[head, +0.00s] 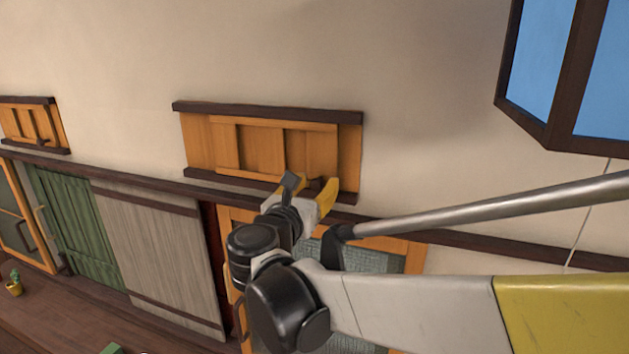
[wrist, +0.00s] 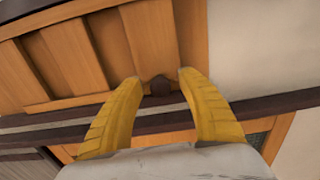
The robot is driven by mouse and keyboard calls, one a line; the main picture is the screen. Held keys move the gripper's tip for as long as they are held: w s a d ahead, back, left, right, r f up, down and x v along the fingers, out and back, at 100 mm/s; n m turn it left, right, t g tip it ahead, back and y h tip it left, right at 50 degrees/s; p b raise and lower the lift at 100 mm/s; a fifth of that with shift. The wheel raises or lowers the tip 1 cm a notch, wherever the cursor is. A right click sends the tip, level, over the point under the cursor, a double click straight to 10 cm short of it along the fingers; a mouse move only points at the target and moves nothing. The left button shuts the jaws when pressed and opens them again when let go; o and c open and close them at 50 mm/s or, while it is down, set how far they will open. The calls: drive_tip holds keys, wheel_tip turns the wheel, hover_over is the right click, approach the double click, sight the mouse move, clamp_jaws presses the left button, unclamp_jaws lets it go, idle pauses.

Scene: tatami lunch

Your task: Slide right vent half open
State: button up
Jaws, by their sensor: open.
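The right vent (head: 262,150) is an orange wooden sliding panel in a frame with dark upper and lower rails, high on the wall in the head view. It also shows in the wrist view (wrist: 75,60). Its small dark knob (wrist: 159,86) is near the panel's lower right. My gripper (head: 311,187) is open at the vent's lower right. In the wrist view, its yellow fingertips (wrist: 160,80) are on either side of the knob, with visible gaps; how deep they reach is unclear.
A similar smaller-looking vent (head: 25,123) is at the far left. Below run a dark wall beam (head: 130,181), a green door (head: 78,228) and a grey sliding door (head: 155,255). A blue-paned dark frame (head: 545,70) juts out at the upper right. The wall above the vent is bare.

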sight(308, 176)
drive_tip(key=shift+w+d, duration=0.1)
drive_tip(key=shift+w, duration=0.2)
clamp_jaws()
drive_tip(key=shift+w+a+b, duration=0.25)
drive_tip(key=shift+w+a, duration=0.05)
drive_tip(key=shift+a, duration=0.5)
drive_tip(key=shift+w+a+b, duration=0.2)
drive_tip(key=shift+w+a, duration=0.05)
drive_tip(key=shift+a, duration=0.5)
drive_tip(key=shift+d, duration=0.15)
unclamp_jaws()
drive_tip(key=shift+s, duration=0.1)
